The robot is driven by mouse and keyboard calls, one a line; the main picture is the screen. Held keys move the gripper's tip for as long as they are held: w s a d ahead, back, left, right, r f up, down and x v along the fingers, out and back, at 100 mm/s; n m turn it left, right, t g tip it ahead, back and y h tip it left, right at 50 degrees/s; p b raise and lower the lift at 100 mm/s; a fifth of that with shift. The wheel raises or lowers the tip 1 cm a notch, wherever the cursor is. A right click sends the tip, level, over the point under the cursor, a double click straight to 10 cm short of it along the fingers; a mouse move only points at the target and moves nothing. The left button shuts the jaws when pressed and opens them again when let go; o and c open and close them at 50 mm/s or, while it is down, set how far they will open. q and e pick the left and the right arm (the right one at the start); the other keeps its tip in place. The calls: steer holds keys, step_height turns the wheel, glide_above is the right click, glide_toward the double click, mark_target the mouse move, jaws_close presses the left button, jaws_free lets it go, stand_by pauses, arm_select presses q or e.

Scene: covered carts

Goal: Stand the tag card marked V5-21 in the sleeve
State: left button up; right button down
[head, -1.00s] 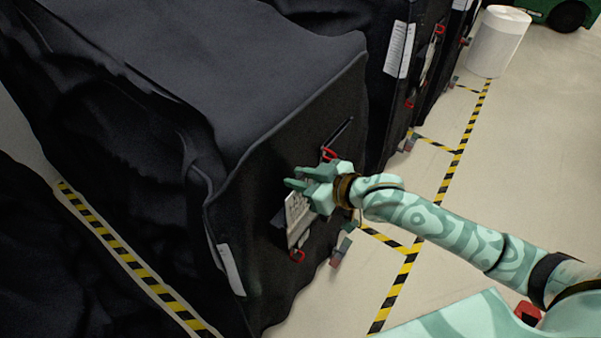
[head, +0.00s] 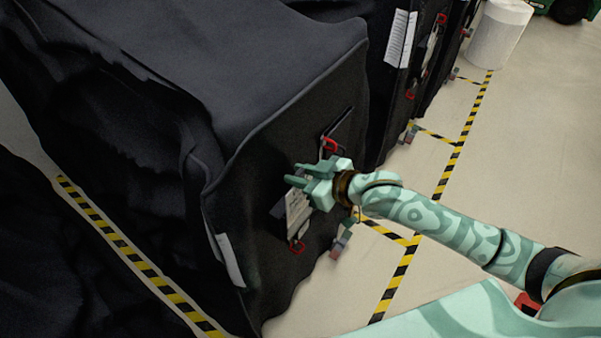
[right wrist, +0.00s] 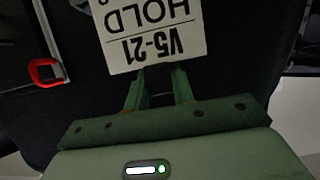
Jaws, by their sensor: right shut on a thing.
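My right gripper (head: 294,175) is shut on the white tag card (head: 298,208), in front of the black covered cart's end face. In the right wrist view, the card (right wrist: 152,38) reads V5-21 and HOLD upside down, and the fingers (right wrist: 158,76) hold it at its edge. The sleeve is hard to make out against the black cover; a dark flat edge (head: 278,222) shows beside the card, between an upper red clip (head: 330,146) and a lower red clip (head: 297,247). I cannot tell whether the card touches it. My left gripper is not in view.
A white paper (head: 229,260) hangs on the same cart's cover at the left. More black covered carts (head: 375,45) stand behind, one with a white sheet (head: 402,38). Yellow-black floor tape (head: 405,262) runs along the right. The floor at the right is open.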

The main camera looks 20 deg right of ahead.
steer(key=shift+f+b, duration=0.4)
steer(key=shift+f, duration=0.6)
steer(key=c, duration=1.1)
jaws_free()
steer(key=p+v, duration=0.2)
steer(key=v, duration=1.4)
steer(key=shift+r, duration=0.2)
steer(key=shift+s, duration=0.1)
